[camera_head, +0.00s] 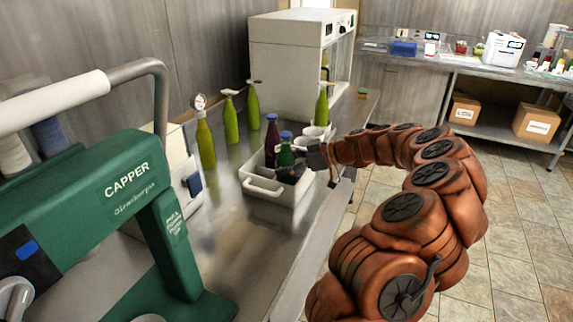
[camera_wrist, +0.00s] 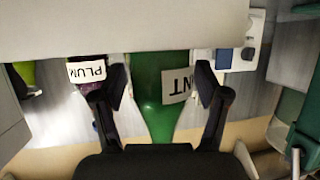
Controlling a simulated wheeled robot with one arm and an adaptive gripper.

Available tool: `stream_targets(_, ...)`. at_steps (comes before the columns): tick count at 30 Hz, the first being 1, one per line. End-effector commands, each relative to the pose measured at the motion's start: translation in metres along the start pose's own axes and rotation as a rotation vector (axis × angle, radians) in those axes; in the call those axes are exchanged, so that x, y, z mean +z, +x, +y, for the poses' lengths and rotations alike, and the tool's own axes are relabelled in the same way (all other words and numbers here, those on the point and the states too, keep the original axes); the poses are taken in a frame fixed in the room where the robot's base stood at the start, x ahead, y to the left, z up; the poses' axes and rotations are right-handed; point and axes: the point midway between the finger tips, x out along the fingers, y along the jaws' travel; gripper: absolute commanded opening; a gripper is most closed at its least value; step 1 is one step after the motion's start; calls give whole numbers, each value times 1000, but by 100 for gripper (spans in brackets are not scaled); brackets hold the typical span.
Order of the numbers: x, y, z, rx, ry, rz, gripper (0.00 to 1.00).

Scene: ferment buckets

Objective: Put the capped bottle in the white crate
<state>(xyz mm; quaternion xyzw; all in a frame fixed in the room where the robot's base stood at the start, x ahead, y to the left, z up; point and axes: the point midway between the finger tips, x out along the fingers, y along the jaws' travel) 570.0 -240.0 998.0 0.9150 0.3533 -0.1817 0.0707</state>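A green bottle (camera_head: 286,157) with a blue cap stands roughly upright in the white crate (camera_head: 266,189), near its right wall. In the wrist view, which is upside down, the green bottle (camera_wrist: 152,95) is between my fingers, with a partly hidden label ending in "NT". The crate wall (camera_wrist: 120,25) hides its lower part, so I cannot see whether its base rests on the crate floor. My gripper (camera_head: 300,164) reaches in from the right at bottle height.
A dark plum bottle (camera_head: 272,137), also blue-capped, stands beside it in the crate. Several green bottles (camera_head: 231,120) stand behind along the bench. A green capper (camera_head: 120,180) fills the left foreground. White cups (camera_head: 313,133) stand just behind the crate.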

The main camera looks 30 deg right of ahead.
Motion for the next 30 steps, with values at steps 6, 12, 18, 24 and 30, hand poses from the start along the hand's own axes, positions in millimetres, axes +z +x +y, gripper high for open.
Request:
stream_targets(6, 0, 0, 0, 0, 0, 0, 85)
stream_targets(12, -1, 0, 0, 0, 1, 0, 85)
stream_targets(18, 0, -15, 1, 3, -1, 2, 85)
stream_targets(24, 0, -54, 1, 4, -2, 2, 85)
stream_targets(30, 0, -91, 2, 7, -1, 1, 85)
